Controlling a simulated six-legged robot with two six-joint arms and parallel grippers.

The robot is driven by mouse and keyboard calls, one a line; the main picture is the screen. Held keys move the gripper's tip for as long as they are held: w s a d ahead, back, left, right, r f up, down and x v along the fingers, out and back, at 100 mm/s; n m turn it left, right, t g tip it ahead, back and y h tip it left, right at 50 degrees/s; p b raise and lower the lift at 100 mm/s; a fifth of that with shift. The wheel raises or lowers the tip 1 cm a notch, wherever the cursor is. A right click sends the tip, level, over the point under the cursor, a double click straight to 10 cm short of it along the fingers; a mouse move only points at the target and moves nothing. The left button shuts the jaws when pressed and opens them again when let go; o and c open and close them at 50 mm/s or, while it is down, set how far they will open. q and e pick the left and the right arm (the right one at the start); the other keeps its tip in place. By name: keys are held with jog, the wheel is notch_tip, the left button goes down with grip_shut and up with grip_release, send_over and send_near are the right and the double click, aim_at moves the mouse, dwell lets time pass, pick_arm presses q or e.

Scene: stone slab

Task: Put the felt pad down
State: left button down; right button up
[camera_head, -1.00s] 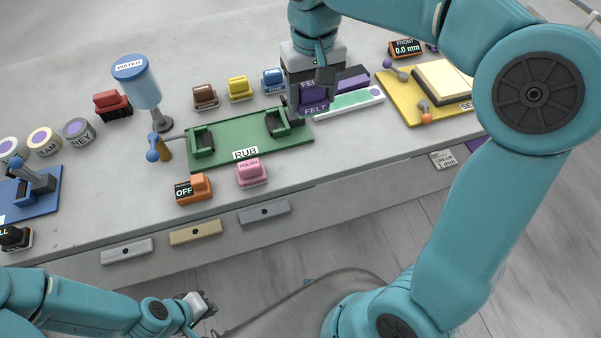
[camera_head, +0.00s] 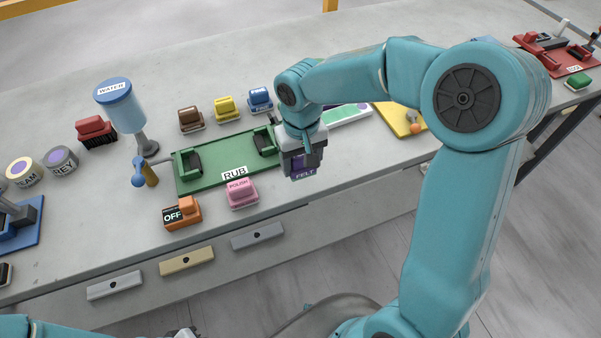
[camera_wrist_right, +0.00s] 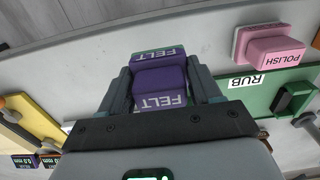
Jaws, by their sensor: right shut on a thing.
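The purple felt pad (camera_head: 305,175), labelled FELT, is in my right gripper (camera_head: 301,160), to the right of the green RUB board (camera_head: 212,180) near the slab's front. In the right wrist view the pad (camera_wrist_right: 160,88) sits between the two fingers, which are shut on it. I cannot tell whether its underside touches the slab. My left gripper (camera_head: 183,333) shows only partly at the bottom edge, and its jaws cannot be read.
A pink POLISH block (camera_head: 241,193) and an orange OFF block (camera_head: 181,213) stand in front of the RUB board. Bare slab lies right of the pad.

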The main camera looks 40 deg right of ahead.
aim_at(301, 175)
notch_tip(301, 175, down, 5)
jog(key=shift+r, duration=0.15)
jog(key=shift+s+a+r, duration=0.1)
jog(key=o, duration=0.5)
jog(key=shift+f+b, duration=0.25)
jog(key=shift+b, duration=0.1)
jog(key=o, duration=0.4)
jog(key=shift+o, duration=0.2)
jog(key=shift+r, duration=0.1)
